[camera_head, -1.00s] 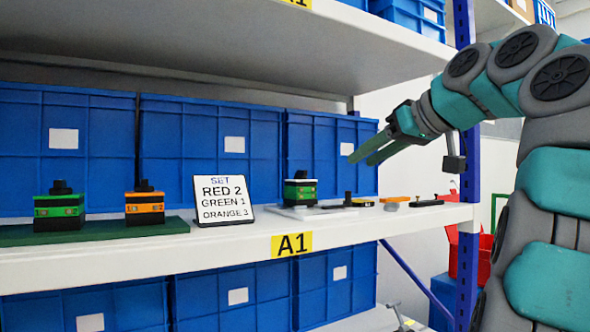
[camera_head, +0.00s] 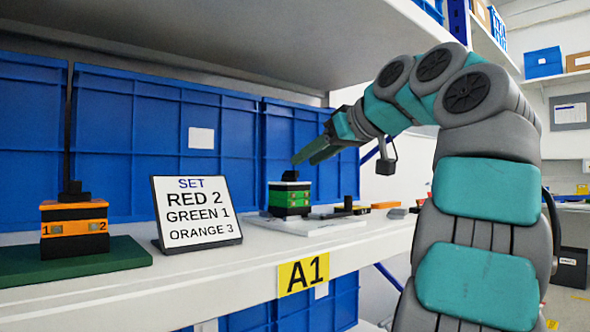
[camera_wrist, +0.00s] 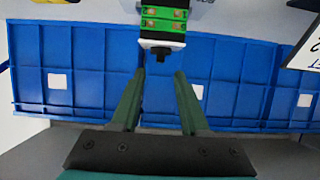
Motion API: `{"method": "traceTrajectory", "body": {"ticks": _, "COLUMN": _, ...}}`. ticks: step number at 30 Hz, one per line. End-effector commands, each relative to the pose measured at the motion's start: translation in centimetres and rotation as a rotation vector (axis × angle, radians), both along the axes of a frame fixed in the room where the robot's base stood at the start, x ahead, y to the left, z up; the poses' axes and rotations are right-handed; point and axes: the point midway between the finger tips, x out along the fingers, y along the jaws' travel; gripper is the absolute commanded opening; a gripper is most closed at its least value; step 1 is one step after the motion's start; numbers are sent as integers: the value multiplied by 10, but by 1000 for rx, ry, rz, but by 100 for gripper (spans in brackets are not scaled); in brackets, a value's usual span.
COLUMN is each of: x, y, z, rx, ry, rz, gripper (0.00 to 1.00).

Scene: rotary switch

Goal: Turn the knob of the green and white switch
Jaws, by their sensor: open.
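The green and white switch (camera_head: 289,198) stands upright on a white plate (camera_head: 310,224) on the shelf, with a black knob (camera_head: 290,175) on top. In the wrist view the switch (camera_wrist: 163,22) appears at the top, with its black knob (camera_wrist: 161,51) pointing down the picture, between and beyond the fingers. My gripper (camera_head: 303,157) is just above and right of the knob in the head view. It is open and empty, and its fingers (camera_wrist: 158,75) appear apart from the knob.
An orange switch (camera_head: 74,230) stands on a green board (camera_head: 110,258) at left. A sign (camera_head: 197,212) reads RED 2, GREEN 1, ORANGE 3. Small parts (camera_head: 385,205) lie right of the plate. Blue crates (camera_head: 150,140) line the back, and the upper shelf (camera_head: 250,45) hangs overhead.

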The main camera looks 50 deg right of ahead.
Motion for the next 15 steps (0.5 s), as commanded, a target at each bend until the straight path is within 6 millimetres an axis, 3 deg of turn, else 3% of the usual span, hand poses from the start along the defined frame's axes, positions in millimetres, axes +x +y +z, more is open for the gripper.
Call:
{"method": "traceTrajectory", "body": {"ticks": 6, "x": 28, "y": -3, "z": -13, "rx": 0, "ry": 2, "rz": -2, "gripper": 45}}
{"method": "traceTrajectory", "body": {"ticks": 15, "x": 40, "y": -5, "z": -17, "rx": -1, "ry": 0, "rz": -1, "gripper": 45}}
